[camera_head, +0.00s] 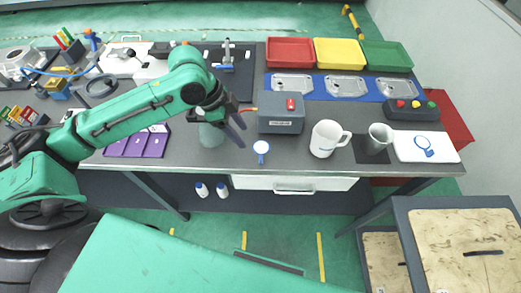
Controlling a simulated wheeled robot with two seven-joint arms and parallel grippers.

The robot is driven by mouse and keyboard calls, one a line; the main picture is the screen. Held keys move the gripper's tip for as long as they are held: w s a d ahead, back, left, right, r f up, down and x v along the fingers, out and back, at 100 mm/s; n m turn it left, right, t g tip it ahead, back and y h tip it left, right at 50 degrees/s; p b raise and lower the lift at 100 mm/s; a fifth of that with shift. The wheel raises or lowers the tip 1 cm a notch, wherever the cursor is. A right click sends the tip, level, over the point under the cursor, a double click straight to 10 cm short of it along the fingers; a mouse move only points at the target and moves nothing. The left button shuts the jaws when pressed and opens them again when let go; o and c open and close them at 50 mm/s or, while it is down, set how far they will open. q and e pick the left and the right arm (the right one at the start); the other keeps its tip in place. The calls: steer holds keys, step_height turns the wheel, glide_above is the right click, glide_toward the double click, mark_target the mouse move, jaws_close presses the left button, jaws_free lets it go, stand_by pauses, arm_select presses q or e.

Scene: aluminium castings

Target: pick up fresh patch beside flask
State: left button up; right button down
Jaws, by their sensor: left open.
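My left gripper (240,134) comes in from the left and hangs over the front middle of the table with its dark fingers apart and empty. A small round white piece with a blue handle (261,149) lies right of and in front of the fingers.
A grey box with a red button (281,117) stands behind the fingers. A white mug (326,138) stands to the right. Red, yellow and green trays (339,66) line the back. Purple panels (153,146) lie left. The dark tabletop's front edge is close.

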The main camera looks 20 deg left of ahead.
mark_target(261, 157)
arm_select(q)
steer(key=p+x, duration=0.2)
steer(key=x, duration=1)
steer(key=shift+d+f+p, duration=0.15)
steer(key=shift+f+p, duration=0.15)
steer(key=shift+p, duration=0.1)
steer(key=shift+w+f, duration=0.1)
steer(key=shift+f, duration=0.05)
jaws_close()
